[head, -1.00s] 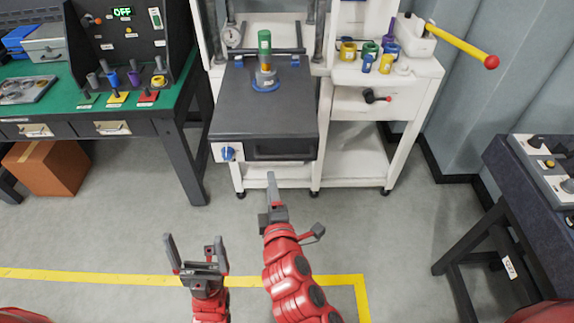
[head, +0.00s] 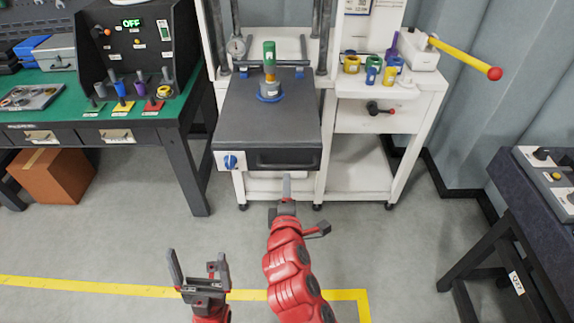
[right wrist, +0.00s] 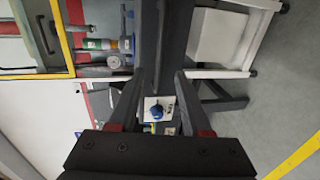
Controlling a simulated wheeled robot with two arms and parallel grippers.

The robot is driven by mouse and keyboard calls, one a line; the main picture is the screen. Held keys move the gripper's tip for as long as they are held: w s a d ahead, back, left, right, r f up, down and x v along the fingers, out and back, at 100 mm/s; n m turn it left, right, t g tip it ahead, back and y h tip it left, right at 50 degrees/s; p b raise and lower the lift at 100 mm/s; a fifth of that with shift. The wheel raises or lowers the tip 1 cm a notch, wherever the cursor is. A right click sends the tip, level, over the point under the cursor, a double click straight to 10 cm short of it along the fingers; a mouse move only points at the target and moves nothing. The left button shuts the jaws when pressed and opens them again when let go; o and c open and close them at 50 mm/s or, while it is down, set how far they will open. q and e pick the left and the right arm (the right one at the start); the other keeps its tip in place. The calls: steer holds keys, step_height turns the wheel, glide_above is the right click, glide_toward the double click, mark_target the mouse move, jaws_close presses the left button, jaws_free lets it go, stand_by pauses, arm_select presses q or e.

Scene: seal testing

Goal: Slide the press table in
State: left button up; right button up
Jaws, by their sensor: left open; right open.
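The press table (head: 240,110) is a dark grey slab standing out toward me from the white press frame. Its front has a dark handle (head: 288,158) and a white plate with a blue knob (head: 230,161). A green-topped part in a blue ring (head: 269,88) stands upright on the slab. My right gripper (head: 287,180) is open, seen edge-on just in front of and below the handle; I cannot tell whether it touches. In the right wrist view its fingers (right wrist: 160,92) straddle the view of the knob plate (right wrist: 158,109). My left gripper (head: 198,268) is open and empty, low over the floor.
A green-topped bench (head: 100,112) stands left, with a cardboard box (head: 54,176) beneath. A white shelf with several coloured rings and a yellow lever (head: 462,57) is right of the table. A dark table (head: 520,190) stands far right. The floor in front is clear.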

mark_target(287, 168)
steer(key=shift+p+x, duration=0.8)
steer(key=shift+x, duration=4.45)
steer(key=shift+s, duration=0.1)
jaws_close()
steer(key=shift+f, duration=0.1)
